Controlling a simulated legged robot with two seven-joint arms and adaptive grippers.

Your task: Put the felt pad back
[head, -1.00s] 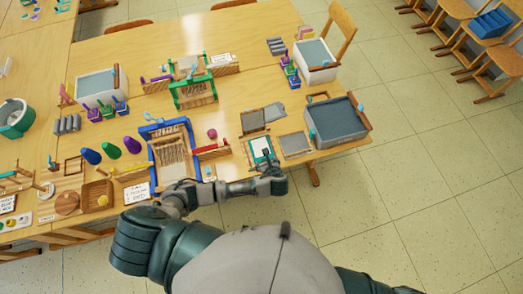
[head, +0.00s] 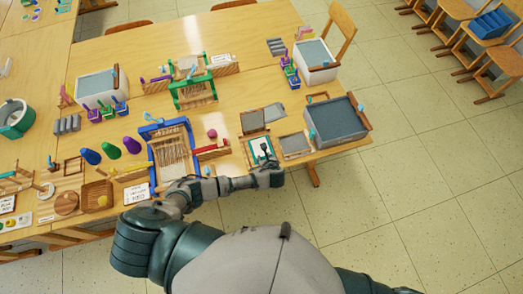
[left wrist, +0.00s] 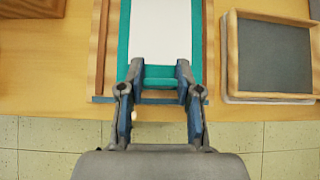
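A teal pad (left wrist: 198,25) with a white sheet or face (left wrist: 161,28) lies in a wooden frame (left wrist: 104,45) near the table's front edge. The head view also shows the teal pad (head: 254,152). Which layer is the felt is not clear. My left gripper (left wrist: 159,72) is over the pad's near end. Its fingers stand apart, with a teal strip between the tips. Whether they press on it I cannot tell. In the head view my left gripper (head: 266,160) partly covers the pad. My right gripper is out of view.
A grey tray (head: 296,145) lies just right of the frame. A grey-filled tub (head: 337,120) stands beyond it at the table corner. A blue frame loom (head: 174,158) stands to the left. Open floor (head: 420,210) lies to the right.

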